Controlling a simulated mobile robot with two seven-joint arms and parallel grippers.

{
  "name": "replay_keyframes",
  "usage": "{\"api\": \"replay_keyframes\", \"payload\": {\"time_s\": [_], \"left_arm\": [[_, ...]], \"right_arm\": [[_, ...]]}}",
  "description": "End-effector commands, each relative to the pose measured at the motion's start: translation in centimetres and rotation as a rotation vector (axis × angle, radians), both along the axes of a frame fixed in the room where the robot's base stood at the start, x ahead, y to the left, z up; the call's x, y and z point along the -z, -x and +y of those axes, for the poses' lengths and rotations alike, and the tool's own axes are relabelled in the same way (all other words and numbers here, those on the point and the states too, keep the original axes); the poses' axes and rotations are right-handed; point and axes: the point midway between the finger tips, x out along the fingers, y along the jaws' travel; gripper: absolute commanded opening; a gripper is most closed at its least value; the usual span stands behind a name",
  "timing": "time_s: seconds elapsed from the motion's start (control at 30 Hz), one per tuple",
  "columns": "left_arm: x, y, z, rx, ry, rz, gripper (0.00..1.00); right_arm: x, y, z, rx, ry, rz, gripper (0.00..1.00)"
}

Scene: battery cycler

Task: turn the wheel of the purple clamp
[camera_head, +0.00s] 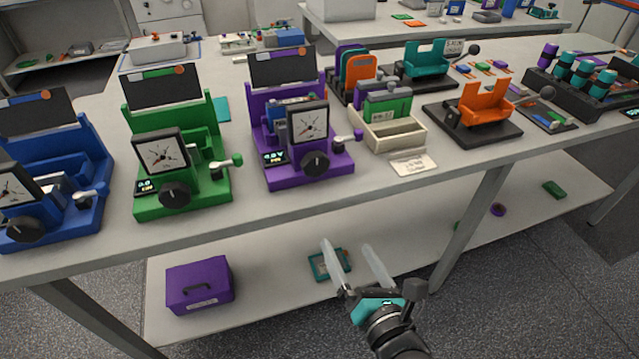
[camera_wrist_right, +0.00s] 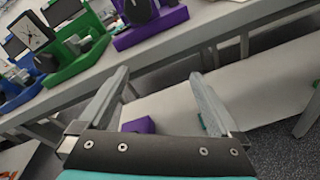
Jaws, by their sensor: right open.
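The purple clamp (camera_head: 318,178) stands on the bench near its front edge, with a dial gauge on its face. A black round wheel (camera_head: 315,163) sits low on its front, below the gauge. A small lever with a purple end (camera_head: 357,135) sticks out to its right. In the right wrist view the clamp's purple base (camera_wrist_right: 155,32) shows at the top, cut off by the frame edge. My right gripper (camera_head: 347,246) is open and empty, in front of the bench edge, below and apart from the clamp. My left gripper is not in view.
A green clamp (camera_head: 185,195) and a blue clamp (camera_head: 70,225) stand left of the purple one. A cream bin (camera_head: 388,137) and an orange device (camera_head: 485,105) stand right. Below, a shelf (camera_head: 260,285) holds a purple box (camera_head: 199,283). A bench leg (camera_head: 465,225) stands right of my gripper.

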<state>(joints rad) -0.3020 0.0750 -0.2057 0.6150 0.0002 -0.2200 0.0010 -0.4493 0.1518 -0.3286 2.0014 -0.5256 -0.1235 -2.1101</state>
Motion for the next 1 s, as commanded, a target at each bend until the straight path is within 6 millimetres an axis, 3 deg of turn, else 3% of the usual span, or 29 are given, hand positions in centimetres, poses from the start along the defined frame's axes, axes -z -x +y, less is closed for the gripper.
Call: {"api": "replay_keyframes", "payload": {"time_s": [0.1,0.27,0.47,1.0], "left_arm": [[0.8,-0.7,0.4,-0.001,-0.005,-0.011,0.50],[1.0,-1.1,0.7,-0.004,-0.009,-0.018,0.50],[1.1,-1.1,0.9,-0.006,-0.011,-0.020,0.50],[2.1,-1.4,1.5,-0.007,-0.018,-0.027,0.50]], "right_arm": [[-3.5,0.1,0.5,-0.028,0.136,-0.141,0.98],[-5.8,0.1,0.7,-0.036,0.222,-0.225,0.98],[-6.0,-1.2,1.0,-0.035,0.232,-0.232,0.98],[-5.9,-9.0,3.6,-0.036,0.227,-0.231,0.98]]}}
